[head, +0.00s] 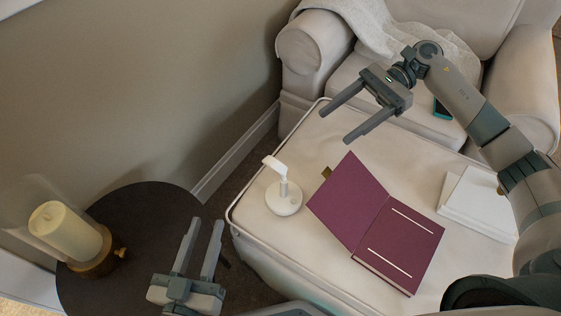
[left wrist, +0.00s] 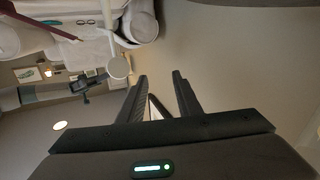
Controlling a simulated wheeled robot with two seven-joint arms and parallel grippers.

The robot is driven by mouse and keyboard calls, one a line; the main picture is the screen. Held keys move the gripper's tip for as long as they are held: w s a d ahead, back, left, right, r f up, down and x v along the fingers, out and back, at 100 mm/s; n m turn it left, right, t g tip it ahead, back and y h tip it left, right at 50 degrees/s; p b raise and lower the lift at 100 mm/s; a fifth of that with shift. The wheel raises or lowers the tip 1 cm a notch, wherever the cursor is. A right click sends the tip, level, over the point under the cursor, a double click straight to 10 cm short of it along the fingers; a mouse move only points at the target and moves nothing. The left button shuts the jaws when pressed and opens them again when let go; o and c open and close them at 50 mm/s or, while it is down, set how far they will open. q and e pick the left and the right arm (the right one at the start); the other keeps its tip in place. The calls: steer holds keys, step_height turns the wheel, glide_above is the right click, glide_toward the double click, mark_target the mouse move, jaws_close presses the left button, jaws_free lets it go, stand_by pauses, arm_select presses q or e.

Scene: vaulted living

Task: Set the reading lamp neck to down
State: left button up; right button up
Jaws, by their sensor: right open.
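The white reading lamp (head: 283,201) stands on the left part of the cream ottoman (head: 322,141), on a round base with a short upright post. Its head (head: 273,163) is at the top of the post and points up and to the left. My left gripper (head: 206,222) is open and empty, left of and nearer than the lamp, over the gap by the dark round table. Its fingers also show apart in the left wrist view (left wrist: 160,78). My right gripper (head: 336,126) is open and empty above the ottoman's far side, right of and beyond the lamp, not touching it.
An open purple book (head: 405,240) lies right of the lamp, close to it. White books (head: 478,203) lie further right. A dark round table (head: 150,205) holds a candle lantern (head: 68,232) at left. An armchair (head: 318,45) with a blanket stands behind.

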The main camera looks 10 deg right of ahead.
mark_target(281, 165)
arm_select(q)
steer(key=shift+a+f+g+y+p, duration=0.2)
steer(key=shift+f+g, duration=0.1)
steer(key=shift+f, duration=0.3)
steer(key=shift+a+f+g+y+p, duration=0.15)
steer(key=shift+f+g, duration=0.15)
steer(key=shift+f, duration=0.3)
arm_select(e)
steer(key=x, duration=1.7)
steer(key=shift+s+a, duration=0.15)
steer(key=shift+a, duration=0.05)
arm_select(q)
steer(key=shift+d, duration=0.1)
arm_select(e)
steer(key=c, duration=1.5)
